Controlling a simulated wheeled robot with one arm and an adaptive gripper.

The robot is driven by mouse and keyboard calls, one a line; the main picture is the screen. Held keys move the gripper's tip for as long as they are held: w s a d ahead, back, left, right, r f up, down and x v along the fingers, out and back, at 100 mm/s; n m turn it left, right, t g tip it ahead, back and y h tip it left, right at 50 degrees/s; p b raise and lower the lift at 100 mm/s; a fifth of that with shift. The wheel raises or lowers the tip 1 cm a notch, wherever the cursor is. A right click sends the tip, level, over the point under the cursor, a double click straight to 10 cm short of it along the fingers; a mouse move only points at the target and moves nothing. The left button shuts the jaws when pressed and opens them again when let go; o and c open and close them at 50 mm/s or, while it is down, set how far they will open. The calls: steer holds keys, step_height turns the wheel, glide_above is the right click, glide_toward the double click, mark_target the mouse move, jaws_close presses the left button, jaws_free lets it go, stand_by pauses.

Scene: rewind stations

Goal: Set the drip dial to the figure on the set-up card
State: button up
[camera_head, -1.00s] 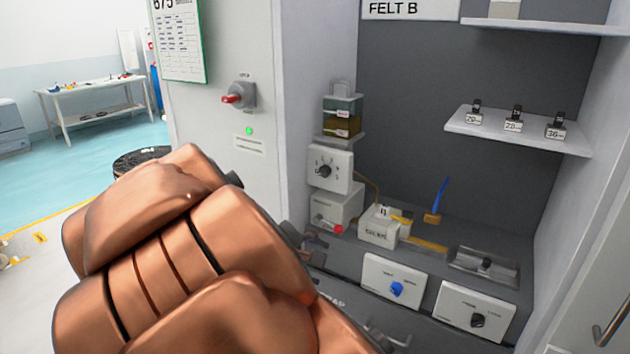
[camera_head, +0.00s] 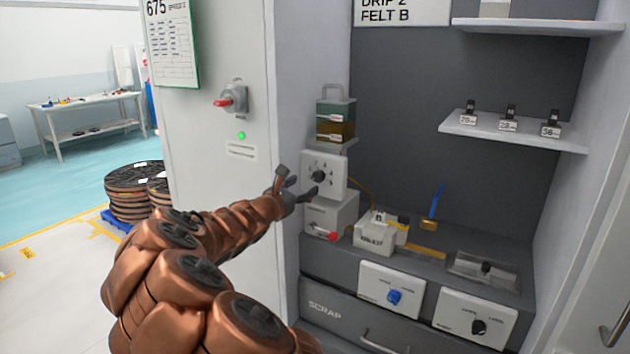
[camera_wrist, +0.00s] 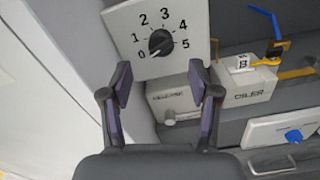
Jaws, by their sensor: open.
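The drip dial is a white plate (camera_head: 336,163) with a black knob (camera_head: 319,176). In the wrist view the dial plate (camera_wrist: 190,20) carries figures 0 to 5 around the knob (camera_wrist: 161,42), whose pale mark seems to point toward 0. The card (camera_head: 400,12) at the top reads "DRIP 2 FELT B", its top line partly cut off. My gripper (camera_head: 298,184) is open and empty in front of the dial, slightly to its left. In the wrist view the fingers (camera_wrist: 160,88) stand apart below the knob, not touching it.
A green-and-amber bottle (camera_head: 335,120) stands above the dial. A white box with a red knob (camera_head: 331,236) is below it, and an oiler block (camera_head: 374,238) is to the right. Blue-knob (camera_head: 394,297) and black-knob (camera_head: 479,326) panels are lower right. A red switch (camera_head: 226,102) is on the left wall.

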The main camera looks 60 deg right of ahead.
mark_target(315, 179)
steer(key=shift+d+p, duration=0.5)
steer(key=shift+d, duration=2.8)
steer(key=c, duration=1.1)
